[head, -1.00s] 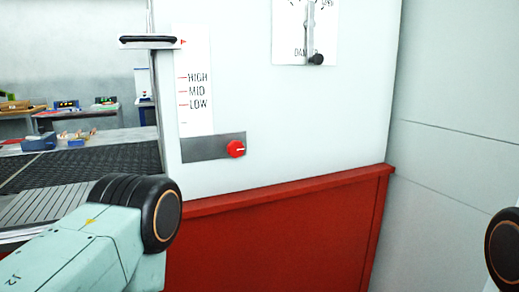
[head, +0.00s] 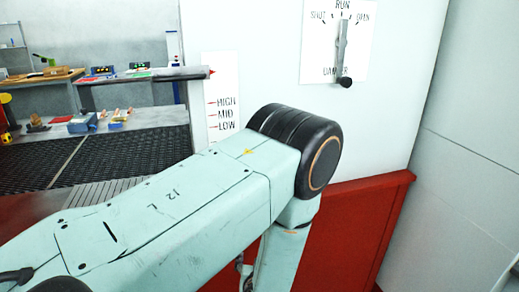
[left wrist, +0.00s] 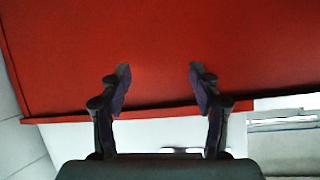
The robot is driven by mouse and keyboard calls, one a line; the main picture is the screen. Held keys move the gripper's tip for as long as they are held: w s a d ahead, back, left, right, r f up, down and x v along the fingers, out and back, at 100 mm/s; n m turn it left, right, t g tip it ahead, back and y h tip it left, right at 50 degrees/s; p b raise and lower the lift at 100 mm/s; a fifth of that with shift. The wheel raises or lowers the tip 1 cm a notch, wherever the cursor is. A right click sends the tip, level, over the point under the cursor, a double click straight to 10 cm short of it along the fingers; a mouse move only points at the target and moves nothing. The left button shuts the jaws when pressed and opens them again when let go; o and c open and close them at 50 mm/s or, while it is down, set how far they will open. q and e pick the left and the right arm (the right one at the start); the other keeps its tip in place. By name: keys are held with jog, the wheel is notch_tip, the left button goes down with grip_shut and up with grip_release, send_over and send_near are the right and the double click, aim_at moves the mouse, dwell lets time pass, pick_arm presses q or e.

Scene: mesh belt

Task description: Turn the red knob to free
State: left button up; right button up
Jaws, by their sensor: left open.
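The red knob does not show now; in the head view my left arm covers the part of the white panel (head: 400,120) below the HIGH, MID, LOW scale (head: 222,88). My left gripper (left wrist: 159,88) shows in the left wrist view with its two dark fingers apart and nothing between them. It faces the red lower panel (left wrist: 200,35), with the panel's ledge crossing behind the fingers. In the head view the gripper is mostly hidden below my arm. My right gripper is not in view.
A damper lever (head: 343,50) with a black knob hangs on a white plate at the upper right. A dark mesh belt (head: 130,160) runs at the left. Benches (head: 140,88) with small items stand behind. A grey wall (head: 470,170) closes the right side.

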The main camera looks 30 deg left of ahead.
pick_arm(q)
jog(key=w+r+n+t+y+p, duration=0.1)
jog(key=w+r+n+y+p, duration=0.2)
jog(key=r, duration=0.8)
jog(key=w+r+n+t+y+p, duration=0.1)
jog(key=w+r+n+y+p, duration=0.25)
jog(key=r, duration=0.75)
jog(key=shift+m, duration=0.85)
jog(key=p+x, duration=0.1)
jog(key=x, duration=0.3)
jog(key=f+p+x, duration=0.1)
jog(key=x, duration=0.2)
jog(key=shift+s+a+p, duration=0.1)
jog(key=shift+s+p, duration=0.05)
jog(key=shift+p, duration=0.15)
jog(key=shift+w+a, duration=0.2)
jog(key=shift+w, duration=0.05)
jog(key=shift+d, duration=0.1)
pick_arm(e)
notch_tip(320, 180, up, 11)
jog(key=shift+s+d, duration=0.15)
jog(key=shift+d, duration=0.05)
pick_arm(q)
jog(key=shift+r, duration=0.1)
jog(key=shift+a, duration=0.2)
jog(key=c, duration=0.4)
jog(key=shift+d, duration=0.1)
jog(key=c, duration=0.8)
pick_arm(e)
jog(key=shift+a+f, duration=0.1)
